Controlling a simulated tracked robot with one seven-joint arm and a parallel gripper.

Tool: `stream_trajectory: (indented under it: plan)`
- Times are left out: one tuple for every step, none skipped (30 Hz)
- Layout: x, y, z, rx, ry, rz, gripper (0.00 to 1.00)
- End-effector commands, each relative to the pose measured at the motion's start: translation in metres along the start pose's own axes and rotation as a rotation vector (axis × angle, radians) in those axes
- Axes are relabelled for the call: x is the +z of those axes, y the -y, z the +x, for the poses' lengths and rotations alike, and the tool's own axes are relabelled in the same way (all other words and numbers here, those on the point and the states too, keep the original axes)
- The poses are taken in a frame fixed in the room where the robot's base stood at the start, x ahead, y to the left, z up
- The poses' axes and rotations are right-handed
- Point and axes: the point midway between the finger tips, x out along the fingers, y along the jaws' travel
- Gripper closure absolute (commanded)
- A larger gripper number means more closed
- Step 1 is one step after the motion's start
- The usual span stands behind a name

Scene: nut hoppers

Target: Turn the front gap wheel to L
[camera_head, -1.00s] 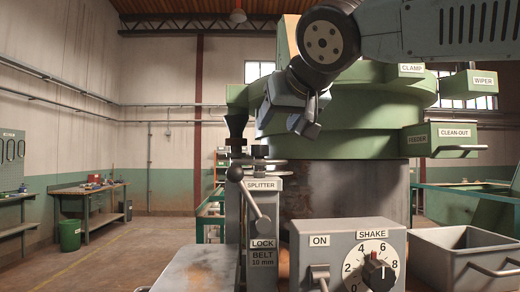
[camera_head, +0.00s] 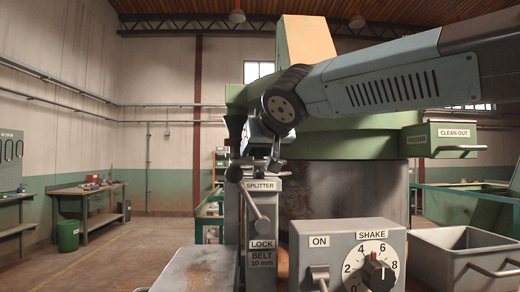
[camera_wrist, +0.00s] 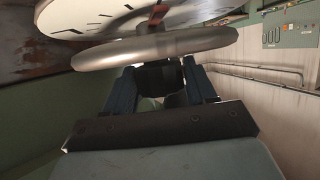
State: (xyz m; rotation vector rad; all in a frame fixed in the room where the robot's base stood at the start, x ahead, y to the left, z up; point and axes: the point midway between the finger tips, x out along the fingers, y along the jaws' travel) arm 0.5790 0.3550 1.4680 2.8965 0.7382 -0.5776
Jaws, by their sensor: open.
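The gap wheel is a flat grey disc (camera_head: 246,161), seen nearly edge-on above the SPLITTER label. In the wrist view the wheel (camera_wrist: 155,46) is a smooth rounded rim across the top. Behind it is a pale dial (camera_wrist: 95,14) with dark marks; no letter is legible. My gripper (camera_head: 273,163) is at the wheel's right part, partly covering it. In the wrist view my gripper (camera_wrist: 160,75) is open, its two fingers apart just at the near side of the rim. I cannot tell whether they touch it.
A box with the SHAKE dial (camera_head: 375,268) and ON switch is below right, beside a grey bin (camera_head: 465,262). The green machine body (camera_head: 350,140) rises behind my gripper. Open floor lies left.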

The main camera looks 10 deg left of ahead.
Motion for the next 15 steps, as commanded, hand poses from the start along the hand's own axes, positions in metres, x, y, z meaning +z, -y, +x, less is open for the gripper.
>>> stream_trajectory:
  plan:
    - [-0.0001, 0.0, 0.0004, 0.0, 0.0, 0.0, 0.44]
    - [-0.0002, 0.0, 0.0005, 0.0, 0.0, 0.0, 0.44]
    - [-0.0002, 0.0, 0.0005, 0.0, 0.0, 0.0, 0.44]
    - [-0.0002, 0.0, 0.0004, 0.0, -0.001, 0.0, 0.44]
    - [-0.0002, 0.0, 0.0004, 0.0, -0.001, 0.0, 0.44]
    - [-0.0002, 0.0, 0.0003, 0.0, -0.001, 0.0, 0.44]
    - [-0.0003, 0.0, 0.0003, 0.0, -0.001, 0.0, 0.44]
    - [-0.0002, 0.0, 0.0003, 0.0, -0.001, 0.0, 0.47]
    - [-0.0002, 0.0001, 0.0003, 0.0, -0.001, 0.0, 0.51]
    - [-0.0002, 0.0001, 0.0002, 0.0, -0.001, 0.0, 0.54]
    - [-0.0002, 0.0, 0.0002, 0.0, -0.001, 0.0, 0.57]
    - [-0.0002, 0.0, 0.0002, 0.0, -0.001, 0.0, 0.61]
    - [-0.0002, 0.0, 0.0002, 0.0, -0.001, 0.001, 0.63]
    - [-0.0002, 0.0, 0.0002, 0.0, -0.001, 0.001, 0.66]
    - [-0.0003, -0.0001, 0.0002, 0.0, -0.001, 0.001, 0.7]
